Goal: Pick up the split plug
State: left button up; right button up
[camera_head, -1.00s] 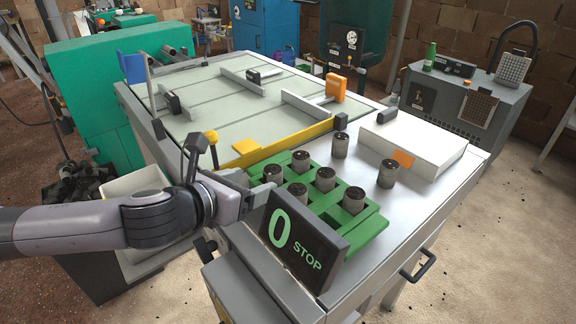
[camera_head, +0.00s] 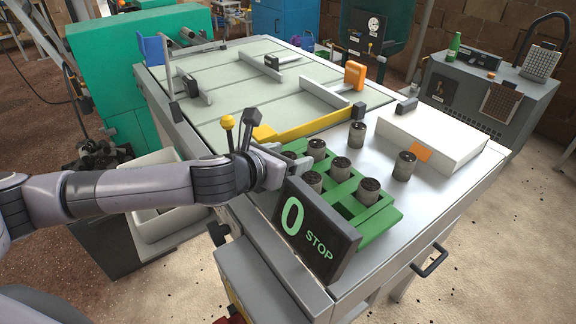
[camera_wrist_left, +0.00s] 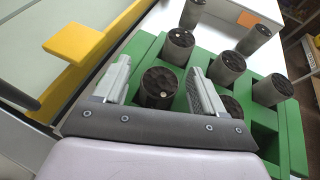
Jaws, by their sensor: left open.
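Several grey cylindrical plugs with dark tops stand in a green rack (camera_head: 345,208). My left gripper (camera_head: 290,168) is open over the rack's left end. In the left wrist view a plug (camera_wrist_left: 158,88) stands between the two spread fingers, with no clear grip on it. Other rack plugs (camera_head: 340,166) (camera_head: 368,191) stand beyond the gripper, and one (camera_wrist_left: 232,107) is partly hidden behind the right finger in the wrist view. Two more plugs (camera_head: 357,135) (camera_head: 404,166) stand on the metal table outside the rack. I cannot tell which plug is split. My right gripper is not in view.
A black display (camera_head: 310,230) reading "0 STOP" stands at the rack's near side. A yellow bar (camera_head: 310,125) runs behind the rack. A white box (camera_head: 435,135) with an orange tag (camera_head: 422,152) lies at the right. Bare metal table (camera_head: 440,190) lies right of the rack.

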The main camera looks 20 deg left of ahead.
pick_arm(q)
jog(key=c, duration=1)
jog(key=shift+c, duration=0.2)
